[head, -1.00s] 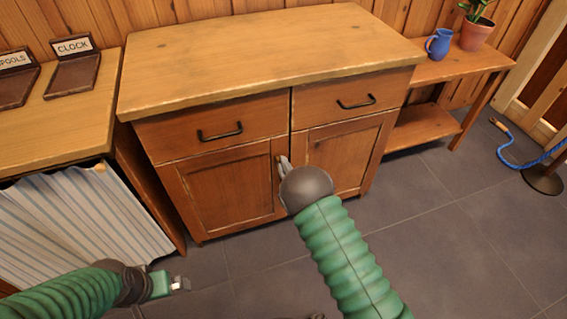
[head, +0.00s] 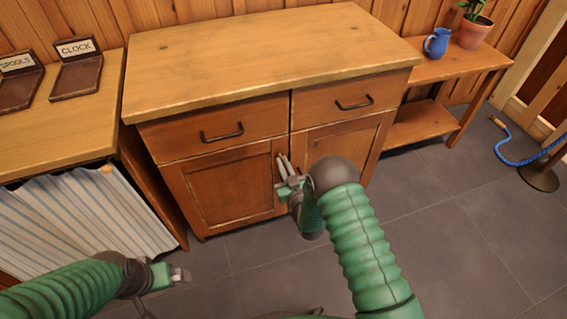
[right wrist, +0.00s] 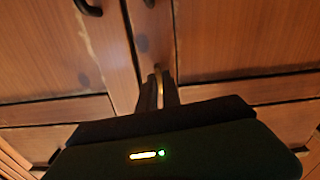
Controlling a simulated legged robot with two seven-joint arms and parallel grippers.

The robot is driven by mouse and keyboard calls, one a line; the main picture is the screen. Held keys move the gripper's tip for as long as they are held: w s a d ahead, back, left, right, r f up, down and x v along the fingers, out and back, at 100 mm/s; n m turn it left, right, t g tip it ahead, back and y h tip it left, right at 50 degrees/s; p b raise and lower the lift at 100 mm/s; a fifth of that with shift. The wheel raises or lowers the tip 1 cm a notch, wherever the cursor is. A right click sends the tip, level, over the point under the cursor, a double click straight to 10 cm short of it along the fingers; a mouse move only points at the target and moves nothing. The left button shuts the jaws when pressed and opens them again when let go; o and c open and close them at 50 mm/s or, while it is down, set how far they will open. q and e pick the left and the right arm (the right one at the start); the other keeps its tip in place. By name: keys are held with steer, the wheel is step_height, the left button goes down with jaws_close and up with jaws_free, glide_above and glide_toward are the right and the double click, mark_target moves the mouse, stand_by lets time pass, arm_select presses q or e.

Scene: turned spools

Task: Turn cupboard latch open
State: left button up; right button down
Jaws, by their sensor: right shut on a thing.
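The wooden cupboard (head: 235,185) has two doors below two drawers. Its latch (right wrist: 157,86) is a small brass-coloured piece at the seam between the doors, seen between my fingers in the right wrist view. My right gripper (head: 284,164) is at the upper part of this seam, shut on the latch; it also shows in the right wrist view (right wrist: 158,92). The fingers hide most of the latch, so its exact angle is unclear. Both doors look closed. My left gripper (head: 181,274) is low at the left, away from the cupboard; its jaw gap is too small to judge.
Black drawer handles (head: 222,133) stick out above the doors. A bench with a striped curtain (head: 75,220) stands at the left. A low shelf table (head: 455,68) with a blue jug (head: 437,43) and potted plant (head: 476,32) stands right. The floor in front is open.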

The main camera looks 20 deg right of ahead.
steer(key=shift+f+m, duration=0.25)
steer(key=shift+m, duration=0.25)
steer(key=shift+s, duration=0.1)
steer(key=c, duration=1.7)
jaws_free()
steer(key=shift+o, duration=0.8)
steer(key=shift+r, duration=0.1)
